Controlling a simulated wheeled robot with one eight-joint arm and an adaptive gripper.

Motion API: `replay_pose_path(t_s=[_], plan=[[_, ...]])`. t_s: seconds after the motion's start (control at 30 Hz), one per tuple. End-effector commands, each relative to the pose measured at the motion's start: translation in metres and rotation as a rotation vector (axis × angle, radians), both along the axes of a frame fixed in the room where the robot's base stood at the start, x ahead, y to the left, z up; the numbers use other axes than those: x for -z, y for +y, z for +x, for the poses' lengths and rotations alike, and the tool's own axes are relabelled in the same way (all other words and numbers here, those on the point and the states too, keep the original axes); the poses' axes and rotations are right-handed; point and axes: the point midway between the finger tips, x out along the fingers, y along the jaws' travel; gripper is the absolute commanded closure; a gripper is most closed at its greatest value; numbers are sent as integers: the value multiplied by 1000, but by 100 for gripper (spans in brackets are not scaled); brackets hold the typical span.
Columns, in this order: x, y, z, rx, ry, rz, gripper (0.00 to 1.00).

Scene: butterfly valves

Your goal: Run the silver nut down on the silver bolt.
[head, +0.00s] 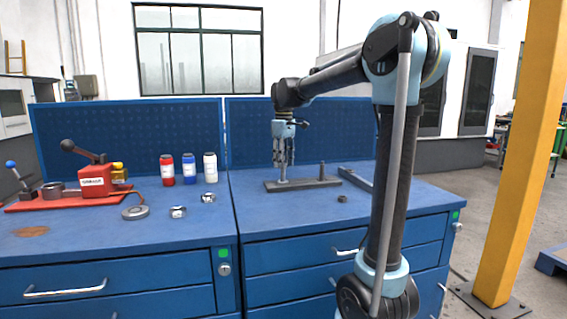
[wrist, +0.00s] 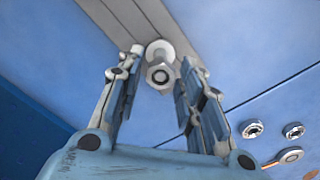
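The silver bolt (head: 283,174) stands upright on the left part of a dark flat bar (head: 316,183) on the blue bench. In the wrist view, the silver nut (wrist: 161,76) sits around the bolt's top end, with a round silver collar (wrist: 158,48) beyond it. My gripper (head: 283,160) points straight down over the bolt. In the wrist view its fingers (wrist: 162,62) stand apart on both sides of the nut, with gaps visible. In the head view the fingers largely hide the nut.
A dark post (head: 322,170) stands on the bar's right part. A dark nut (head: 342,199) lies in front, and a grey bar (head: 356,178) lies behind right. Silver rings (head: 178,212), bottles (head: 189,169) and a red tool (head: 95,182) occupy the left bench.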

Motion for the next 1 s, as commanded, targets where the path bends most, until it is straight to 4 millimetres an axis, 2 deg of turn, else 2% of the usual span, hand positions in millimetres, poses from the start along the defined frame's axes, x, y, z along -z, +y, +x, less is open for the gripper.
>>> replay_pose_path(t_s=[1.0], plan=[[0,-1,5,-994,0,1,66]])
